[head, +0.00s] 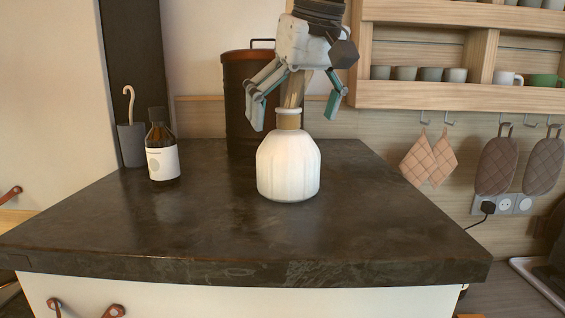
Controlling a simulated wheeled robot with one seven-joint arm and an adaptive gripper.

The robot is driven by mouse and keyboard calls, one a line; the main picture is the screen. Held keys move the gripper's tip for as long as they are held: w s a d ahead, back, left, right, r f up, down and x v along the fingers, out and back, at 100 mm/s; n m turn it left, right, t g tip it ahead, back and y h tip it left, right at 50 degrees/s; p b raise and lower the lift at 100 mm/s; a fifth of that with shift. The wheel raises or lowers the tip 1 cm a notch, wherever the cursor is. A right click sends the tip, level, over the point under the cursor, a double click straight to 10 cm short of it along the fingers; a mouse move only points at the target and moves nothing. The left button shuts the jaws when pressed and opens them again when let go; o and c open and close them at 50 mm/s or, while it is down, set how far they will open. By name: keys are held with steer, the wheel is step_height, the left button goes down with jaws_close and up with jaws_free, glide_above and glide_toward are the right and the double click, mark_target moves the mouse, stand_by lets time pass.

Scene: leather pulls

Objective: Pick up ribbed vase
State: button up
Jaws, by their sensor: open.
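The ribbed vase (288,168) is white with vertical ribs, a rounded body and a narrow neck. It stands upright on the dark stone countertop (200,225). My gripper (296,112) points down above the vase, with its teal-padded fingers spread wide. One finger is to the left of the vase's neck and the other to the right, near the height of its rim. A tan wooden-looking piece shows between the fingers, just above the neck; I cannot tell whether it is in the vase or behind it. No contact between fingers and vase shows.
A brown bottle (162,160) with a white label stands at the left. Behind it is a grey cup (131,145) holding a hooked stick. A dark lidded canister (237,105) stands behind the vase. The counter's front and right are clear. A wooden shelf (450,97) hangs at the right.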

mark_target(285, 145)
steer(key=shift+a+p+x, duration=0.15)
steer(key=shift+p+x, duration=0.15)
steer(key=shift+x, duration=1.15)
steer(key=shift+a+p+x, duration=0.15)
steer(key=shift+p+x, duration=0.15)
steer(key=shift+x, duration=1.15)
steer(key=shift+r, duration=0.1)
steer(key=shift+c, duration=0.6)
steer(key=c, duration=1.8)
